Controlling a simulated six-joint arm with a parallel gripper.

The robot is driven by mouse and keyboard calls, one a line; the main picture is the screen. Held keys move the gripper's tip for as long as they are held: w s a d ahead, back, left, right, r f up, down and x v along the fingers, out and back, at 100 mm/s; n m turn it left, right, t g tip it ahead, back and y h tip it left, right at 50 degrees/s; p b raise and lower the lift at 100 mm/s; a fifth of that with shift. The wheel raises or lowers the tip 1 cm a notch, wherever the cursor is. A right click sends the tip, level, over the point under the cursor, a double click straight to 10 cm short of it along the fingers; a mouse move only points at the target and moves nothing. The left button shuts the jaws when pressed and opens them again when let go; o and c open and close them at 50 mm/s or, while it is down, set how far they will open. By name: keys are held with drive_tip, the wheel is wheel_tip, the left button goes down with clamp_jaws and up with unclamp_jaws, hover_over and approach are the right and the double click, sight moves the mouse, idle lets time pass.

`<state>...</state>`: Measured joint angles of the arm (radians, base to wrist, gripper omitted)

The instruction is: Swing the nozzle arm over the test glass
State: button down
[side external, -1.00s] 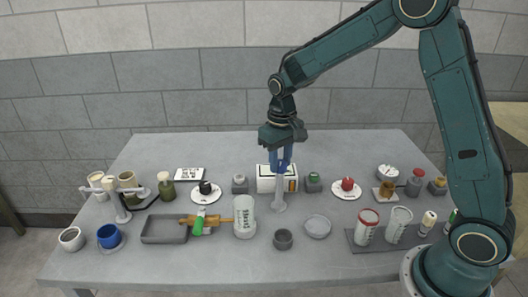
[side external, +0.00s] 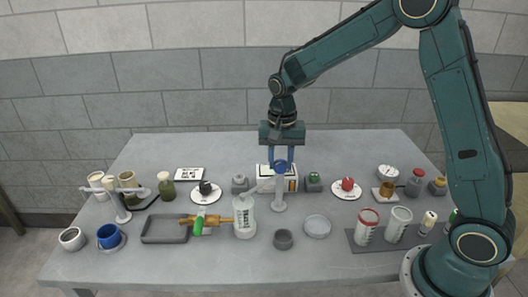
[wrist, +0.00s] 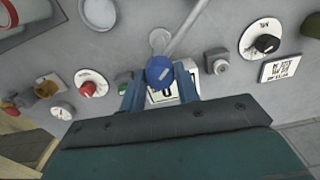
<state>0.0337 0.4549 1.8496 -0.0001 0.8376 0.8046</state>
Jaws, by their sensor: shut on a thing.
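The nozzle arm (side external: 266,185) is a thin grey bar on a grey post (side external: 279,196) with a blue knob (side external: 281,167) on top. In the side view it points left, and its free end appears at or above the rim of a white labelled glass (side external: 244,217); the exact gap cannot be told. My gripper (side external: 281,161) points down and is shut on the blue knob. In the wrist view the knob (wrist: 160,69) sits between the blue fingers, and the grey bar (wrist: 188,25) runs out to the upper right. Its free end is outside that view.
A dark cup (side external: 283,239) and a shallow clear dish (side external: 317,226) stand in front of the post. A white box (side external: 291,180) is close behind it. A grey tray (side external: 164,229) lies left of the glass.

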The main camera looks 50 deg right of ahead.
idle(0.4)
drive_tip(key=c, duration=1)
unclamp_jaws()
drive_tip(key=shift+c, duration=0.2)
drive_tip(key=shift+r, duration=0.1)
wheel_tip(320, 180, up, 14)
drive_tip(key=shift+s, duration=0.1)
drive_tip(key=s+a+r+n+t, duration=0.1)
drive_tip(key=s+r+n+t, duration=0.3)
drive_tip(key=s, duration=0.9)
drive_tip(key=s+f+n+t, duration=0.1)
drive_tip(key=s+n, duration=0.4)
drive_tip(key=s, duration=0.8)
drive_tip(key=shift+a+f+n+t, duration=0.25)
drive_tip(key=shift+f+n+t, duration=0.05)
drive_tip(key=shift+f, duration=0.5)
